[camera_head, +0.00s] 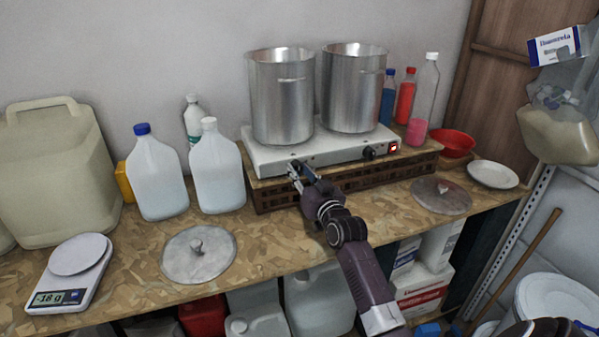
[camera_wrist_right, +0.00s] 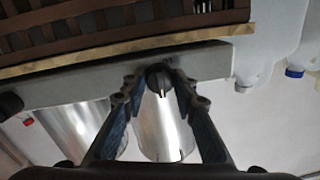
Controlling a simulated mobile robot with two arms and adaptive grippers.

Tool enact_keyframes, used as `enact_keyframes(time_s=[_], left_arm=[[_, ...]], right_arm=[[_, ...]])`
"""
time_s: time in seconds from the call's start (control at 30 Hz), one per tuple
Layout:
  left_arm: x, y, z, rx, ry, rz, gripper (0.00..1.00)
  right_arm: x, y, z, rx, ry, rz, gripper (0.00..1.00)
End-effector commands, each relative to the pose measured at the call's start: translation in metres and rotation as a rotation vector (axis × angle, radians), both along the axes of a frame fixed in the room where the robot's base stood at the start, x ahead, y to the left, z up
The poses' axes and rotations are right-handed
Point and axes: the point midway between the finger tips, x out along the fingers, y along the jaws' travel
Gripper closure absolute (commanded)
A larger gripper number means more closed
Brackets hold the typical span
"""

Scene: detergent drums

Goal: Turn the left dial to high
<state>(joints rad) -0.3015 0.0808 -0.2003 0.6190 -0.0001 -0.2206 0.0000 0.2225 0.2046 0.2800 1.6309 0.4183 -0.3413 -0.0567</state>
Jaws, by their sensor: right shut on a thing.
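The white two-burner hot plate (camera_head: 330,147) stands on a wooden crate and carries two steel pots, the left pot (camera_head: 281,100) and the right pot (camera_head: 353,90). The left dial is hidden by my right gripper (camera_head: 302,172) in the head view. In the right wrist view the black left dial (camera_wrist_right: 159,77) sits between the two fingertips of my right gripper (camera_wrist_right: 159,90), which is shut on it. The right dial (camera_head: 369,152) is black and free, beside a red lit switch (camera_head: 394,147). My left gripper is not in view.
The slatted crate (camera_head: 350,181) lies under the hot plate. Metal lids (camera_head: 198,254) and (camera_head: 441,195) lie on the counter. White jugs (camera_head: 217,170) and a scale (camera_head: 72,270) stand at left. Bottles (camera_head: 424,100) and a red bowl (camera_head: 455,143) stand at right.

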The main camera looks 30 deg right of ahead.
Motion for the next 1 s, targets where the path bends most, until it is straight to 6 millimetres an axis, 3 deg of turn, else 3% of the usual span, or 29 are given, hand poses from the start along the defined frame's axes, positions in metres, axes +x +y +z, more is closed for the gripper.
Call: enact_keyframes(time_s=[0.37, 1.0], left_arm=[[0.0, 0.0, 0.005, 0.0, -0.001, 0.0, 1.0], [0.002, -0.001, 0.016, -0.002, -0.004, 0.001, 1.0]], right_arm=[[0.0, 0.0, 0.0, 0.191, -0.045, -0.001, 0.98], [0.0, 0.0, -0.001, 0.777, -0.187, -0.003, 0.98]])
